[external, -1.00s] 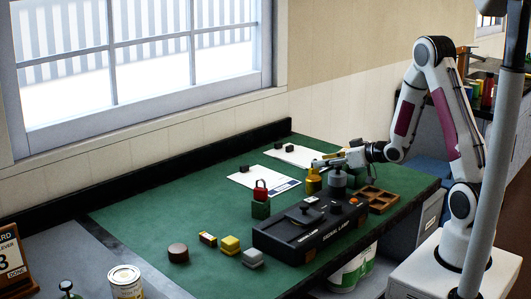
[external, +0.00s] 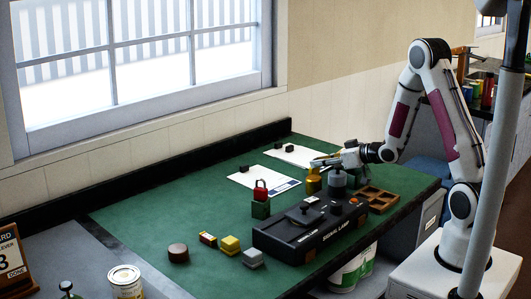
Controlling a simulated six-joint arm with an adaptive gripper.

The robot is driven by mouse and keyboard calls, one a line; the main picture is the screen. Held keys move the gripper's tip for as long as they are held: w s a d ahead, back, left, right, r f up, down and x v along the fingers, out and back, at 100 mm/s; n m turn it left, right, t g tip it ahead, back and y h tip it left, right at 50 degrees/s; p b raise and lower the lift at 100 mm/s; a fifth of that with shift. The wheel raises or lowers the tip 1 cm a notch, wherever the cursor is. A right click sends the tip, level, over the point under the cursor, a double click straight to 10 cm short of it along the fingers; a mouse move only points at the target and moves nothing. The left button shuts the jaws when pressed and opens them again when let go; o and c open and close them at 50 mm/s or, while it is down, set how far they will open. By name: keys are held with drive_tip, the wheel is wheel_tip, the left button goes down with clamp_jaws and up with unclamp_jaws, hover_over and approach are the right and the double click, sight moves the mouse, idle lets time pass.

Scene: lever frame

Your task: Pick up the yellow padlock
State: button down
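The yellow padlock (external: 313,183) stands upright near the back middle of the green bench, just left of a grey cylinder with a knob. My gripper (external: 319,163) reaches in from the right, nearly level, with its fingertips at the top of the padlock. The fingers cover the padlock's upper part and shackle. At this size I cannot tell whether they touch it or how far apart they are.
The grey knobbed cylinder (external: 337,181) stands close under my gripper. A black signal lamp box (external: 310,232) lies in front, and a wooden tray (external: 377,199) to the right.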

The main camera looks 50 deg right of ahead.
drive_tip(key=shift+r, duration=0.15)
wheel_tip(320, 180, up, 10)
idle(1.1)
drive_tip(key=shift+d, duration=0.1)
idle(0.4)
